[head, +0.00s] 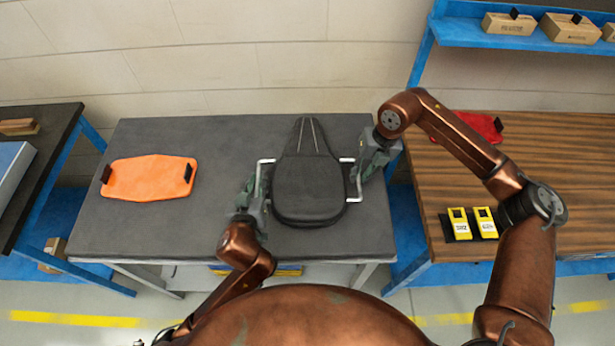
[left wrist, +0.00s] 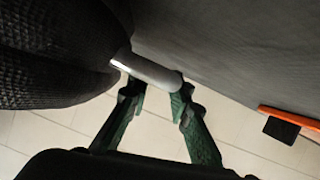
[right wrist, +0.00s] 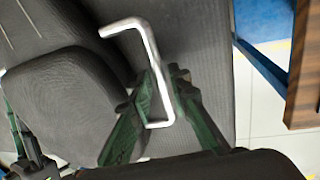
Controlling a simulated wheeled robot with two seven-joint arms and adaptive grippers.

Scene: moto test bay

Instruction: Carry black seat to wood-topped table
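The black seat (head: 308,190) lies on the dark grey table, with a pale bar handle on each side. My left gripper (head: 251,197) is at the left handle (head: 261,172). In the left wrist view its fingers (left wrist: 156,92) stand apart at the handle bar (left wrist: 147,70); whether they press on it I cannot tell. My right gripper (head: 362,170) is at the right handle (head: 357,182). In the right wrist view its fingers (right wrist: 163,88) close around the handle's long bar (right wrist: 149,50). The wood-topped table (head: 540,170) stands at the right.
An orange piece (head: 150,180) lies on the grey table's (head: 225,138) left side. The wooden top holds a red piece (head: 478,125) at the back and yellow devices (head: 472,224) at its front left. A blue shelf (head: 470,32) hangs above. A gap separates the tables.

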